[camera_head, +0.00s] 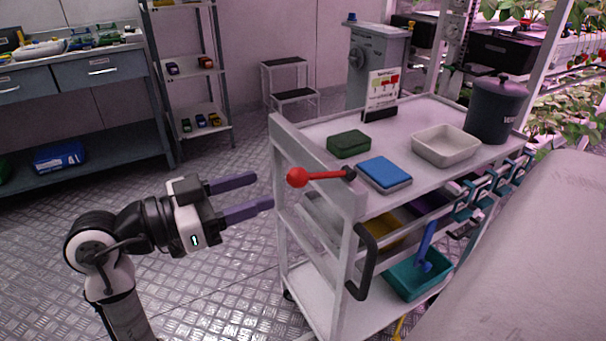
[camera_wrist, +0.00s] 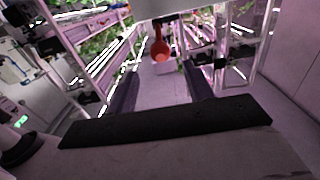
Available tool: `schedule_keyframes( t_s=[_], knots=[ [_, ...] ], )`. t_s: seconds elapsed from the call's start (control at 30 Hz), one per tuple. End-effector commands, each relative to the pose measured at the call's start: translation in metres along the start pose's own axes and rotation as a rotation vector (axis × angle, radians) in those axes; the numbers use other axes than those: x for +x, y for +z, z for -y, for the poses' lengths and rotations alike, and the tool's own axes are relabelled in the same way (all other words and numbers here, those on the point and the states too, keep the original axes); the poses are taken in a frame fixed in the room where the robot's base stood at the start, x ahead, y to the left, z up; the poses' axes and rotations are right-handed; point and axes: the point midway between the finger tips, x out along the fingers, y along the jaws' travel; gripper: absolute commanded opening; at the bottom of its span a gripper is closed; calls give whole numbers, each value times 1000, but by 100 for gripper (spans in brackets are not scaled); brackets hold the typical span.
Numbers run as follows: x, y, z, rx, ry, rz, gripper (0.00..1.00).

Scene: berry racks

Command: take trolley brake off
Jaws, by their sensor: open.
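The trolley (camera_head: 320,130) is a white multi-shelf cart at the centre right of the head view. A red-knobbed brake lever (camera_head: 318,176) sticks out to the left from the top of its end post, roughly level. My gripper (camera_head: 258,193) is open and empty, its two dark fingers pointing right toward the trolley. The red knob is a short way beyond the fingertips, apart from them and a little higher in the picture. In the wrist view the red lever (camera_wrist: 160,50) shows ahead, between and beyond the fingers (camera_wrist: 162,88).
The trolley top holds a green pad (camera_head: 349,143), a blue pad (camera_head: 384,173), a white tray (camera_head: 446,146), a sign (camera_head: 383,92) and a dark pot (camera_head: 496,110). A black handle (camera_head: 364,262) hangs at the trolley's near end. The floor at left is clear.

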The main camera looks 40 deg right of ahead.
Motion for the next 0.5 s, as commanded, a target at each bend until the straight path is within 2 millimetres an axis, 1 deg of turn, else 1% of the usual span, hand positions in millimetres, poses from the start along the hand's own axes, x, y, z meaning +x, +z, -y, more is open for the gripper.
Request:
schedule_keyframes(
  t_s=[0.03, 0.1, 0.3, 0.4, 0.5],
  knots=[
    [12, -1, -1, -1, 5, 1, 51],
    [28, -1, -1, -1, 4, 0, 51],
    [69, -1, 0, -3, 3, -1, 51],
    [85, -1, 0, -2, 1, -1, 51],
    [96, -1, 1, -2, -1, -1, 51]
  ],
)
